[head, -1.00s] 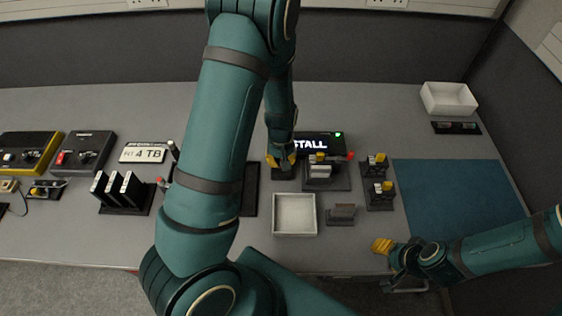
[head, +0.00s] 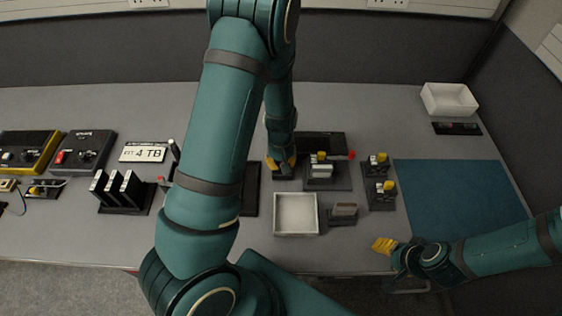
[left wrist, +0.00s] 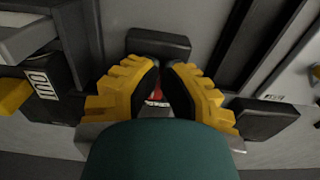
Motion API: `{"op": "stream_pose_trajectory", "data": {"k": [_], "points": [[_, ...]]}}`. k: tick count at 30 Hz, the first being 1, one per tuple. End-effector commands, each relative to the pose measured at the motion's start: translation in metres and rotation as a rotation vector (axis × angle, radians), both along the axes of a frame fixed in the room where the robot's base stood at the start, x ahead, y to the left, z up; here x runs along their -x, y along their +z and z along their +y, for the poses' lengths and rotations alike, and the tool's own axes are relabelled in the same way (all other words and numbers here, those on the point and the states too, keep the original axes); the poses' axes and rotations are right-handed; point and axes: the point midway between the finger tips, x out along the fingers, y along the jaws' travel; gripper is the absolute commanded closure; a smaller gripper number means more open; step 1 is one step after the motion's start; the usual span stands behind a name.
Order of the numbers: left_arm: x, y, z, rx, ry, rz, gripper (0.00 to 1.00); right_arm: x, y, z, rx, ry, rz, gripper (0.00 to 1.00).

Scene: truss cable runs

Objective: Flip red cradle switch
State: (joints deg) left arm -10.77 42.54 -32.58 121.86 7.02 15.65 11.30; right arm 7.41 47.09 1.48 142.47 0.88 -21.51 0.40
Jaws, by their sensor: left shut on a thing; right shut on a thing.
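In the head view my left gripper (head: 283,164) points down at a small dark block, left of the black cradle (head: 320,183). In the left wrist view its yellow fingers (left wrist: 160,88) are closed around a small red part (left wrist: 157,94), which looks like the red switch. The fingers and palm hide most of it, so its tilt cannot be told. The display (head: 320,142) behind the cradle is dark. My right gripper (head: 384,245) is at the table's front edge with its yellow fingers together. What is between them cannot be made out.
A white tray (head: 296,233) and a small dark holder (head: 343,214) stand in front. Two small black holders (head: 379,180) stand right, beside a blue mat (head: 458,200). A red knob (head: 351,155) sits near the cradle. A slotted rack (head: 122,192) stands left. The mat is bare.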

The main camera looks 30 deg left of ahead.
Motion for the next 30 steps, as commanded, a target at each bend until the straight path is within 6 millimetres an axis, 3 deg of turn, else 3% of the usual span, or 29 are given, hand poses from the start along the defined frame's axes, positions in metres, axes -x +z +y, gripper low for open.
{"op": "stream_pose_trajectory", "data": {"k": [1,9,30], "points": [[0.0,-0.005,0.0,0.0,0.0,0.0,1.0,0.003,-0.013,-0.003,0.004,-0.003,0.018,0.53],[0.0,-0.005,0.0,-0.001,0.0,-0.001,1.0,0.008,-0.013,-0.001,0.004,0.008,0.028,0.53],[0.001,0.051,0.0,0.0,0.0,0.0,1.0,0.007,0.038,-0.002,0.0,0.001,0.025,0.53]]}}
